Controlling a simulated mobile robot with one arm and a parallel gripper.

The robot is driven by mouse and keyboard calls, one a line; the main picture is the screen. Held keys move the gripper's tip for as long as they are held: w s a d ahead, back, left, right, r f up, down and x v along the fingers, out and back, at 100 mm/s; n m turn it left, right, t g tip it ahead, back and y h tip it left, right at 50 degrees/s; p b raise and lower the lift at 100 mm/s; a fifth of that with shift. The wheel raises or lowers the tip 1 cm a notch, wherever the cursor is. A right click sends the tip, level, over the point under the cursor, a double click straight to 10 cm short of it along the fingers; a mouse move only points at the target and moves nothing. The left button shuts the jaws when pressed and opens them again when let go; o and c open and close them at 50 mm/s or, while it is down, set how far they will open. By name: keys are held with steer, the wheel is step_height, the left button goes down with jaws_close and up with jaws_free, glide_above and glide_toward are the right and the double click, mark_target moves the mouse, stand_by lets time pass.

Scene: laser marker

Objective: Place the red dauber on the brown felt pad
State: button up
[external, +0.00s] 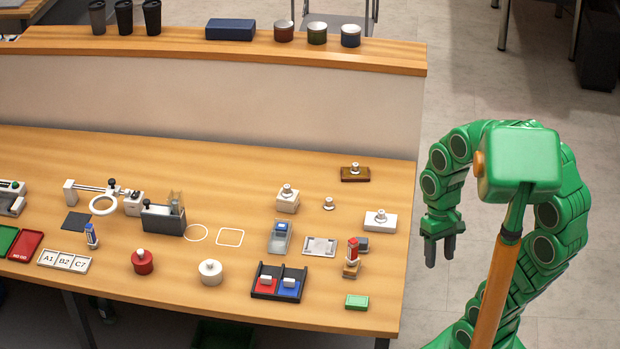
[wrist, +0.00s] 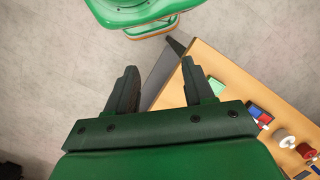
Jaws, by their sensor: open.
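Two red things could be the red dauber. One is an upright red-topped piece (external: 352,250) near the table's right end, standing on or just behind a small tan-brown block. The other is a round red pot with a pale knob (external: 143,261) near the front. A dark brown block (external: 355,174) with a metal knob lies at the back right; I cannot tell whether it is the brown felt pad. My gripper (external: 440,250) hangs right of the table, apart from everything. In the wrist view my gripper (wrist: 164,88) is open and empty, over the floor beside the table corner.
A black tray (external: 265,295) with red and blue blocks and a green box (external: 357,302) lie near the front right. A white round pot (external: 210,272) stands left of the tray. A raised shelf (external: 180,46) runs along the back.

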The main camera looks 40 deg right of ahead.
steer(key=shift+s+d+r+n+t+h, duration=0.15)
steer(key=shift+s+d+r+n+h, duration=0.1)
steer(key=shift+s+d, duration=0.25)
steer(key=shift+s+d+r+n+t+h, duration=0.15)
steer(key=shift+s+d+r+h, duration=0.1)
steer(key=shift+s+d, duration=0.15)
stand_by(0.8)
